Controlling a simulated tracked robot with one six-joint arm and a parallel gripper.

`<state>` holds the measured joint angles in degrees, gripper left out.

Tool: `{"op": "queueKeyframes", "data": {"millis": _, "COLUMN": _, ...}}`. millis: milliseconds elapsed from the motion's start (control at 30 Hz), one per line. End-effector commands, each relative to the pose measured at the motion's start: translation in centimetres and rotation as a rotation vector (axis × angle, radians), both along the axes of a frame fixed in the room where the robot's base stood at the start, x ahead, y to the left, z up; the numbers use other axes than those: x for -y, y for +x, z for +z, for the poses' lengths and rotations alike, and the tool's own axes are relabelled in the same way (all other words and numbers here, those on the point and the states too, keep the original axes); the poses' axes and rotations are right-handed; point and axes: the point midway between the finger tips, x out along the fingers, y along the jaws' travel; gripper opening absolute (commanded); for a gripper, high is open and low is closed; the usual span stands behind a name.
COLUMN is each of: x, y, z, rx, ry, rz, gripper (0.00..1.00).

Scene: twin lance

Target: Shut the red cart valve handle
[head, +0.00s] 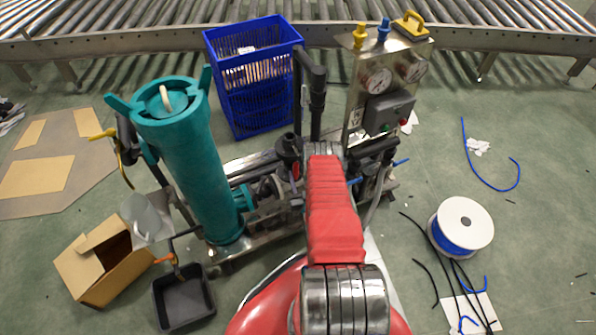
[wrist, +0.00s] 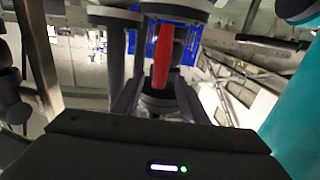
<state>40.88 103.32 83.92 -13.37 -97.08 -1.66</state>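The red valve handle (wrist: 162,62) stands upright in the middle of the wrist view, in front of dark pipework. My gripper (wrist: 158,96) shows there as two dark fingers, spread apart to the left and right of the handle's lower end. Gaps show on both sides, and I see no contact. How deep the handle sits between the fingers is hard to tell. In the head view my red arm covers the gripper and most of the valve area. The cart (head: 226,258) carries a teal cylinder (head: 190,150) and a gauge panel (head: 376,85).
Grey and black pipes crowd the handle. A blue crate (head: 254,85) stands behind the cart. A cardboard box (head: 97,260) and black tray (head: 183,298) lie at left. A blue cable spool (head: 462,224) and loose cables lie at right. A roller conveyor (head: 140,38) runs along the back.

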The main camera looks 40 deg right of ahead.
Motion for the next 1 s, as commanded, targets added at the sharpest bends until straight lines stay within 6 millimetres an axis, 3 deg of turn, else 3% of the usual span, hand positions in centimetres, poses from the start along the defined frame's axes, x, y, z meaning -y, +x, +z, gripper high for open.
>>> {"op": "queueKeyframes", "data": {"millis": 200, "x": 1.1, "y": 2.2, "z": 0.0, "rx": 0.0, "ry": -0.001, "rz": 0.001, "gripper": 0.4}}
{"op": "queueKeyframes", "data": {"millis": 567, "x": 1.4, "y": 2.6, "z": 0.0, "rx": -0.001, "ry": 0.0, "rz": 0.0, "gripper": 0.4}}
{"op": "queueKeyframes", "data": {"millis": 1000, "x": 1.4, "y": 2.6, "z": 0.0, "rx": -0.001, "ry": 0.0, "rz": 0.0, "gripper": 0.1}}
